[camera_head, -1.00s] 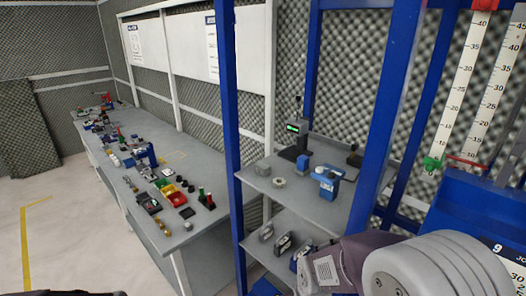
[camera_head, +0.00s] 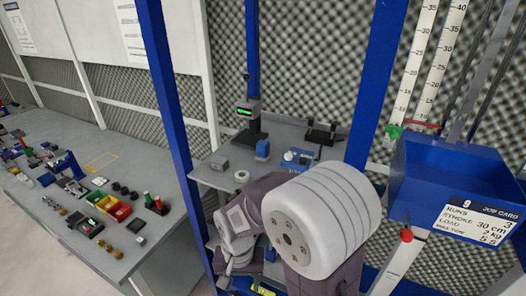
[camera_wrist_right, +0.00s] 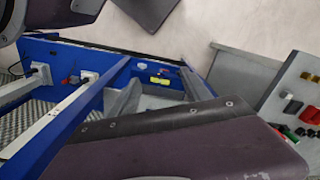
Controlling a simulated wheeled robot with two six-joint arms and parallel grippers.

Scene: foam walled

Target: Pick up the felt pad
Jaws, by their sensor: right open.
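I cannot pick out the felt pad with certainty in either view. My right gripper (camera_head: 232,268) is low in the head view, partly hidden behind my own wrist, in front of the blue-framed rack. In the right wrist view, its two grey fingers (camera_wrist_right: 160,80) stand apart, with nothing seen held between them. My left gripper is in neither view.
The rack's grey upper shelf (camera_head: 210,178) carries a black device with a green display (camera_head: 248,112), a white ring (camera_head: 242,176) and blue items. A blue bin (camera_head: 455,170) hangs at right. A long bench (camera_head: 150,240) with small parts and coloured trays stands at left.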

